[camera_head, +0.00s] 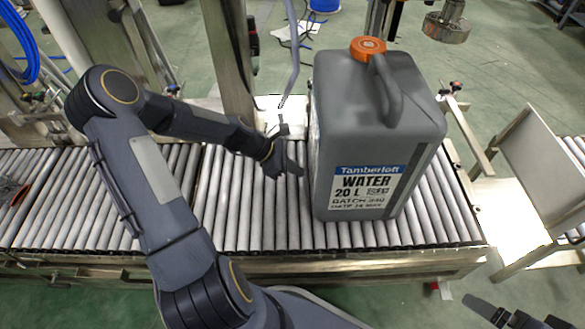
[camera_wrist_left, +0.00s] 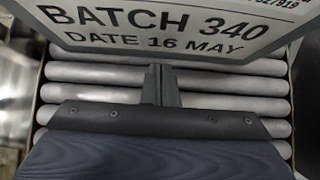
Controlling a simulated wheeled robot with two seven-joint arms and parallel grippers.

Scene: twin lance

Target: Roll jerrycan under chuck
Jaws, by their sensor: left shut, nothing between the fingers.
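The grey jerrycan (camera_head: 340,120) stands upright on the roller conveyor (camera_head: 245,215), near its right end. It has an orange cap (camera_head: 368,47), a top handle and a white and blue water label. My left gripper (camera_head: 298,170) is just left of the can, low over the rollers, shut and empty. In the left wrist view its fingertips (camera_wrist_left: 162,82) are just short of a label on the can (camera_wrist_left: 150,28); contact is unclear. A round metal chuck (camera_head: 447,28) hangs at the upper right, beyond and right of the cap. My right gripper (camera_head: 487,309) shows partly at lower right.
A steel post (camera_head: 228,60) rises behind the conveyor. A metal bracket (camera_head: 468,130) stands right of the can. A pale metal plate (camera_head: 540,165) stands beyond the conveyor's right end. Bare rollers lie left of the can, partly under my left arm.

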